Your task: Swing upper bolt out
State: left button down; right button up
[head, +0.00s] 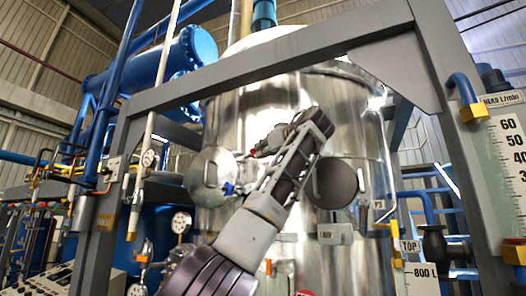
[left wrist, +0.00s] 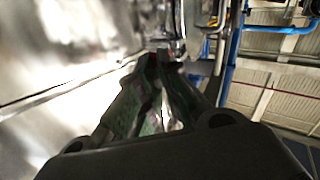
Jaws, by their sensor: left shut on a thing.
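A round metal hatch (head: 207,176) sits on the front of the shiny steel vessel, left of my left gripper (head: 275,142). The upper bolt (head: 252,153), with a red part, shows at the hatch's right edge beside my gripper. A blue part (head: 229,188) shows lower on the same edge. My left gripper is shut on the upper bolt; its fingers hide most of the grip. In the left wrist view the gripper (left wrist: 164,58) has its fingers drawn together at the tips, where what they hold is too blurred to make out. My right gripper is not in view.
The steel vessel (head: 240,105) fills the middle behind my arm. A dark round disc (head: 338,183) is on it to the right of my gripper. A grey frame (head: 290,58) crosses above. Gauges and pipes stand at the left, and a level scale (head: 507,140) at the right.

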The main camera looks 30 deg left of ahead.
pick_arm(q)
jog(key=shift+w+d, duration=0.1)
jog(key=shift+w, duration=0.05)
dwell(0.3)
jog(key=c, duration=1.7)
grip_release()
jog(key=shift+d+f, duration=0.1)
jog(key=shift+d, duration=0.15)
